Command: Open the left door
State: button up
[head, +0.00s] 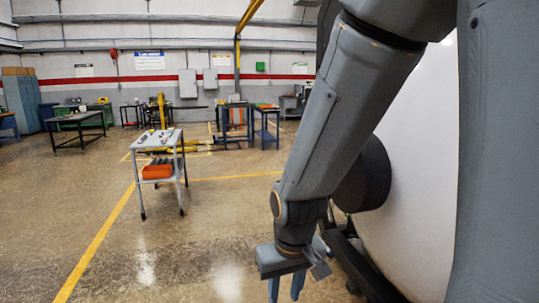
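A large white rounded body (415,170), likely the vacuum furnace, fills the right side of the head view, partly hidden behind my arm. I cannot tell which part of it is the left door, and no handle shows clearly. A dark grey round part (370,175) sticks out from its left side, behind my arm. My gripper (286,290) points down at the bottom of the view, left of the white body and apart from it. Its two fingers have a gap between them, with nothing seen in it. The fingertips are near the bottom edge.
A dark base frame (358,268) runs along the floor under the white body. A grey cart (155,140) with tools on top and an orange bin (157,171) below stands to the left. Open floor lies between cart and gripper. Workbenches (75,120) stand farther back.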

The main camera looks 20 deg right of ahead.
aim_at(399, 197)
jog(key=u, duration=0.35)
jog(key=i, duration=0.7)
jog(key=z, duration=1.15)
